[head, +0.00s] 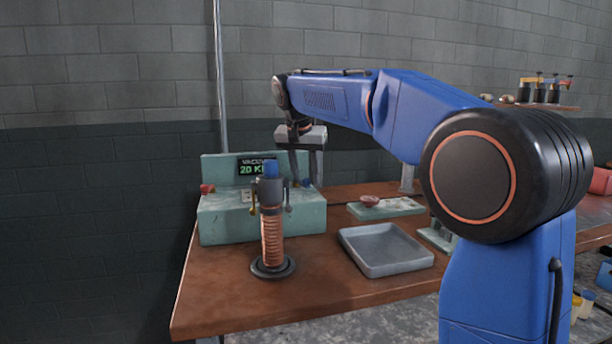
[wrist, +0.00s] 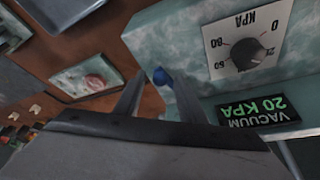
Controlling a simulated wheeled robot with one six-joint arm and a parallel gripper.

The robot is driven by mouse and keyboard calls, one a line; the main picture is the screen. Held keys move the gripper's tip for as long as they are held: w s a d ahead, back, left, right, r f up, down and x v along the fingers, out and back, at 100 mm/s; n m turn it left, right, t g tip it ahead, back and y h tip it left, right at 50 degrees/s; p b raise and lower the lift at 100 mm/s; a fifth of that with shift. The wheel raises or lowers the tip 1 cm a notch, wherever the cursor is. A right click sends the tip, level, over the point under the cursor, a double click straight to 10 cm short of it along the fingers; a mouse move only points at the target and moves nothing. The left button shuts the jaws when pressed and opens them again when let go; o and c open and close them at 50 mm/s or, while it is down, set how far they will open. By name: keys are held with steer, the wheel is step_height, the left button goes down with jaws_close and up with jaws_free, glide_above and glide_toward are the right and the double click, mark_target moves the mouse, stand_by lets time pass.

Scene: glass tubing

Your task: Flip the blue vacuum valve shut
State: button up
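The blue vacuum valve (wrist: 160,76) shows in the wrist view as a small blue knob at the side of the pale green vacuum box (wrist: 158,40). It appears between the two fingertips of my gripper (wrist: 153,84), and I cannot tell whether they touch it. The gripper is open, with a gap between its fingers. In the head view my gripper (head: 306,180) points down at the right end of the vacuum box (head: 215,217); the valve is hard to make out there. The valve's handle position cannot be told. The display (wrist: 250,112) reads 20 KPA.
A burner-like stand (head: 271,235) with a copper coil and blue top stands before the box. A grey tray (head: 385,268) and a green board (head: 405,209) lie to the right on the brown bench (head: 225,310). Bare bench lies between stand and tray.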

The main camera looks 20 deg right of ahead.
jaws_close()
steer(key=shift+a, duration=0.1)
steer(key=shift+a+m+g+h, duration=0.3)
steer(key=shift+a+m+h, duration=0.45)
steer(key=shift+m, duration=0.75)
steer(key=shift+a, duration=0.15)
jaws_free()
steer(key=shift+y, duration=0.25)
steer(key=v, duration=1.7)
steer(key=shift+r, duration=0.25)
